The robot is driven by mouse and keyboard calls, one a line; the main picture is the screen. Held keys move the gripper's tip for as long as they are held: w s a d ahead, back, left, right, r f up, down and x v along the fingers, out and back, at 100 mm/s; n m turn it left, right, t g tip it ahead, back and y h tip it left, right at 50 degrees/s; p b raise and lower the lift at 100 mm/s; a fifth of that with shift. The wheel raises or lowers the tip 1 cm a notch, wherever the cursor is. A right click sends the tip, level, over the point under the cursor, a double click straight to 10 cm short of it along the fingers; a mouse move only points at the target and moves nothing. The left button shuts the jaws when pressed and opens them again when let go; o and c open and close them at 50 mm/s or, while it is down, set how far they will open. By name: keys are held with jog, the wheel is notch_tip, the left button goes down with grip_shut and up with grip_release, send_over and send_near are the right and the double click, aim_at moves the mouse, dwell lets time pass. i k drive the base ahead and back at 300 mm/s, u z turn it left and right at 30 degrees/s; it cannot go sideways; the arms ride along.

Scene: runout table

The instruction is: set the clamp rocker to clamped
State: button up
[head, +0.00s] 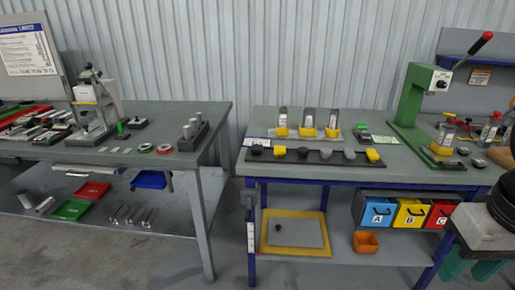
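I cannot tell for sure which part is the clamp rocker or how it is set. A small dark box with a green part (361,134) sits on the right table, left of the green press (410,100). Another small green part (122,129) stands beside the grey fixture (95,105) on the left table. Both are too small to read. My gripper (471,270) is at the lower right, in front of the right table's shelf and bins. Its teal fingers look apart, with nothing seen between them. It is far from both small parts.
The right table (225,166) carries a dark strip (318,158) with several knobs and yellow-based fixtures (308,125) behind it. Blue, yellow and red bins (409,214) hang below. A floor gap separates the two tables.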

aim_at(362, 127)
jog(key=u, duration=0.5)
jog(key=i, duration=1.4)
